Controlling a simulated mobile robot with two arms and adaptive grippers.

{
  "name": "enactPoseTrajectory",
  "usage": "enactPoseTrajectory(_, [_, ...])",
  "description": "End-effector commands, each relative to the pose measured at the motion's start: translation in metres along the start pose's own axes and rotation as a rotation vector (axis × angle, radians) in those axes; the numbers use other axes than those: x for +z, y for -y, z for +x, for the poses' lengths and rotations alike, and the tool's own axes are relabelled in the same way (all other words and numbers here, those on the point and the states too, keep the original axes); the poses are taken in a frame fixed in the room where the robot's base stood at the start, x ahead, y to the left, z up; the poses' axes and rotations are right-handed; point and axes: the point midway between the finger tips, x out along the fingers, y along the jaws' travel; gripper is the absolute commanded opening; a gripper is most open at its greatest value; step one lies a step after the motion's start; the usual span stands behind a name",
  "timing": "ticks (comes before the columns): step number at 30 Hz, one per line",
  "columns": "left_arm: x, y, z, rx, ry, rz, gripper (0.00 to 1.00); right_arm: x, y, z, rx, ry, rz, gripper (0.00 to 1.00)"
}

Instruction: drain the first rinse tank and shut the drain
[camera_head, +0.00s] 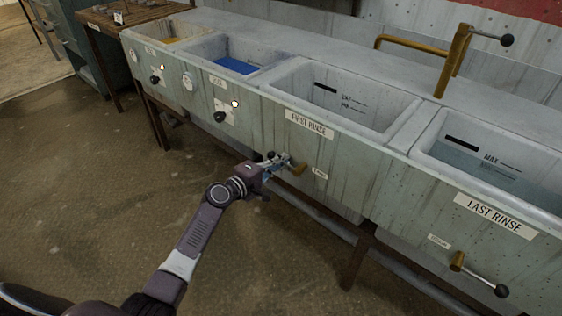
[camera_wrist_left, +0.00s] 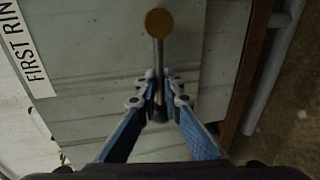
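The first rinse tank (camera_head: 345,95) is the third basin from the left, with a FIRST RINSE label (camera_head: 309,124) on its front. No clear water surface shows in the visible part of it; its bottom is hidden. Its brass drain valve (camera_head: 299,170) sticks out low on the front and shows end-on in the left wrist view (camera_wrist_left: 159,23). The thin drain lever (camera_wrist_left: 159,60) runs from the brass between the fingers of my left gripper (camera_head: 283,163). The fingertips close in on both sides of the lever, near its dark knob. My right gripper is not in view.
The last rinse tank (camera_head: 490,170) at right holds bluish water; its drain valve (camera_head: 457,261) has a lever pointing right. A brass tap (camera_head: 455,60) stands behind. A blue-filled basin (camera_head: 235,65) is at left. Table legs stand under the trough; the floor in front is clear.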

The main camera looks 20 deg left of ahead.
Motion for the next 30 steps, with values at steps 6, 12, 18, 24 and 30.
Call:
enactPoseTrajectory(6, [0.0,0.001,0.0,-0.002,0.0,-0.002,0.15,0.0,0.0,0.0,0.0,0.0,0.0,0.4])
enactPoseTrajectory(12, [0.0,0.001,-0.002,-0.001,0.0,-0.001,0.15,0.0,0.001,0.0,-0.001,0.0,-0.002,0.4])
enactPoseTrajectory(18, [-0.001,0.003,-0.022,-0.003,-0.001,0.001,0.15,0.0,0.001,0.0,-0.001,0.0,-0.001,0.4])
enactPoseTrajectory(24, [0.0,0.003,-0.06,-0.004,-0.001,0.002,0.15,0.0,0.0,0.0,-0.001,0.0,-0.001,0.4])
enactPoseTrajectory(30, [0.0,0.003,-0.096,-0.005,0.0,0.001,0.15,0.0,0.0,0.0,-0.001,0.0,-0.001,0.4])
